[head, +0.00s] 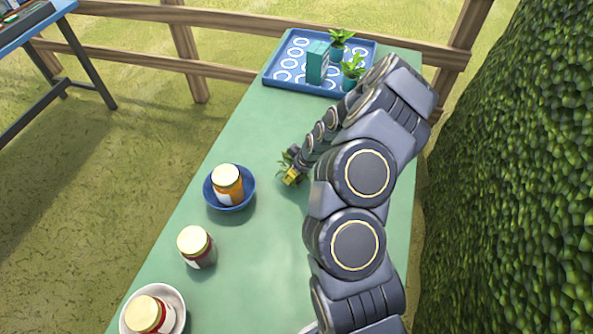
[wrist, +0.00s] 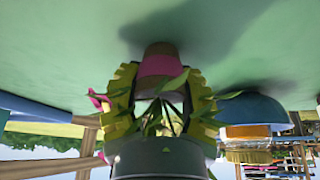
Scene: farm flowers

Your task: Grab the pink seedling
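The pink seedling (wrist: 158,66) shows in the wrist view as a small pot with a pink band and narrow green leaves. A small pink patch shows at the left among the leaves. My gripper (wrist: 161,82) has its yellow ribbed fingers apart, one on each side of the leaves and close to the pot. I see no clear contact with the pot. In the head view, my gripper (head: 291,175) is low over the middle of the green table, with a few leaves showing beside it; the pot is hidden there.
A blue tray (head: 277,83) at the table's far end holds a teal box (head: 317,63) and two potted plants (head: 352,70). Left of my gripper stand a blue bowl (head: 212,202) with an orange jar, a dark jar (head: 197,247) and a white bowl (head: 178,297) with a red jar.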

